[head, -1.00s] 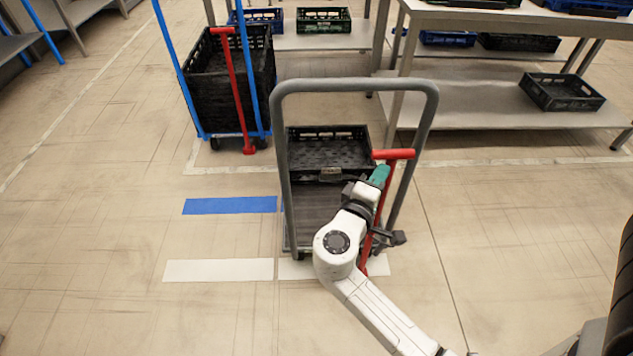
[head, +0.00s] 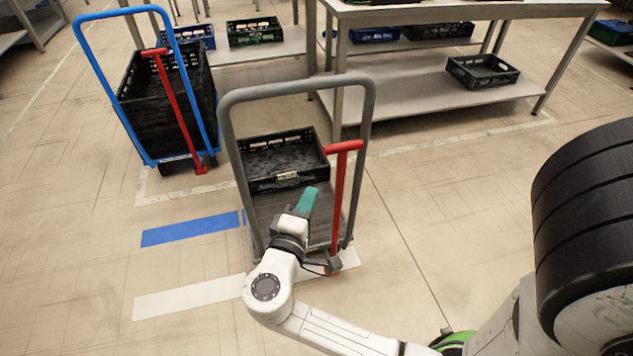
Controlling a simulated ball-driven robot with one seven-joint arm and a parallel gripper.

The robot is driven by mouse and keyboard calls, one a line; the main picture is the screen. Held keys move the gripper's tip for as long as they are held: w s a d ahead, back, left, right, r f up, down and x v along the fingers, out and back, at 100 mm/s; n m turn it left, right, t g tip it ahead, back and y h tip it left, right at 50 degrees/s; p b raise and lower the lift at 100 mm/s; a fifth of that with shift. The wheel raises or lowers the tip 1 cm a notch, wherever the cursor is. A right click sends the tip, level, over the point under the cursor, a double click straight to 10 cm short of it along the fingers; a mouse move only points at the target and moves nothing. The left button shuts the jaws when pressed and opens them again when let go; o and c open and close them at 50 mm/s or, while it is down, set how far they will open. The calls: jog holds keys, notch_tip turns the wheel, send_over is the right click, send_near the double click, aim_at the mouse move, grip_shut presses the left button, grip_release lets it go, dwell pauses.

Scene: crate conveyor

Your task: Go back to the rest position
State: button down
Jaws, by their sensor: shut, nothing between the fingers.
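My gripper (head: 307,200) is at the end of my white arm, with teal fingers, in the middle of the head view. It is shut and empty. In the picture it overlaps the deck of a grey-handled cart (head: 228,150); whether it touches the cart I cannot tell. A red T-shaped handle (head: 340,190) stands at the cart's right side, to the right of my gripper and apart from it in the picture. A black crate (head: 287,180) sits on the far part of the cart's deck.
A blue-framed cart (head: 108,110) with stacked black crates (head: 140,120) and a red handle (head: 178,105) stands at the back left. Metal tables (head: 400,85) with crates stand behind. Blue (head: 190,229) and white (head: 190,297) floor strips lie at left. Floor right of the cart is clear.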

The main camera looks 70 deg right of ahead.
jog(key=shift+a, duration=1.3)
jog(key=s+d+f+m+g+y, duration=0.1)
jog(key=s+d+f+y, duration=0.1)
jog(key=s+f+y, duration=0.3)
jog(key=s+a+f+y, duration=0.4)
jog(key=a+f+y, duration=0.5)
jog(key=a+y, duration=0.3)
notch_tip(320, 180, up, 19)
jog(key=p, duration=1.9)
jog(key=shift+s+a+y, duration=0.2)
jog(key=shift+a+y, duration=0.1)
jog(key=shift+a, duration=0.1)
